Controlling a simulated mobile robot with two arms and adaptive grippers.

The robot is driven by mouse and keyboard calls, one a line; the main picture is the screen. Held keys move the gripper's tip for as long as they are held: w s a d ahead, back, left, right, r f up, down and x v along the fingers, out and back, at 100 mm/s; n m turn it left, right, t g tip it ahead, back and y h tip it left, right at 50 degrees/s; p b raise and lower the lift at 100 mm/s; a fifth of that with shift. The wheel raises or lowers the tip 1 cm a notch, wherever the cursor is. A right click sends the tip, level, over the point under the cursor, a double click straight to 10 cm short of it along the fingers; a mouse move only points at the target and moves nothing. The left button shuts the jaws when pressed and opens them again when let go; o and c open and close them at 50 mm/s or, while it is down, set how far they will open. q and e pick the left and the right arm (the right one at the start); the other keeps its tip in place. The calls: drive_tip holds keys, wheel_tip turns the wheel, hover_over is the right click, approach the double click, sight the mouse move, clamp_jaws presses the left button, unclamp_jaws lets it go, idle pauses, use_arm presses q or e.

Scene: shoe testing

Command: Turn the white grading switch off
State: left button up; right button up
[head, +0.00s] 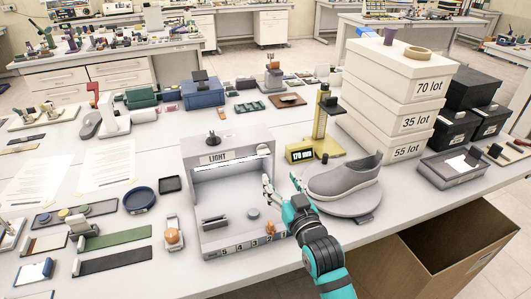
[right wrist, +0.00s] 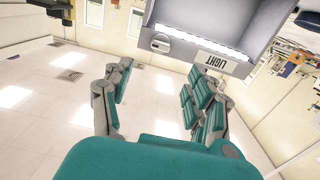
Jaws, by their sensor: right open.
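The grey light box (head: 188,200) stands at the front middle of the table, with a LIGHT label (head: 213,157) on its header. The label also shows upside down in the right wrist view (right wrist: 211,61). The strip under the header glows bright white. In the right wrist view a small pale fitting (right wrist: 160,43), which looks like the white switch, sits on the header beside the label; its setting cannot be made out. My right gripper (head: 283,186) is open and empty at the box's right front side. In the right wrist view its fingers (right wrist: 160,98) are spread apart, short of the header. My left gripper is out of view.
A grey shoe (head: 342,178) on a round stand is close to the right of my gripper. A yellow height gauge (head: 322,125) stands behind it. Stacked white lot boxes (head: 385,100) rise at the back right. An open carton (head: 440,255) is below the table's front edge.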

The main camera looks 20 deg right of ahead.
sight(265, 154)
drive_tip(key=w+p, duration=0.1)
drive_tip(key=w, duration=0.5)
drive_tip(key=w+p, duration=0.1)
drive_tip(key=w, duration=0.5)
drive_tip(key=shift+a, duration=0.2)
drive_tip(key=shift+s, duration=0.1)
drive_tip(key=c, duration=1.1)
drive_tip(key=shift+c, duration=0.2)
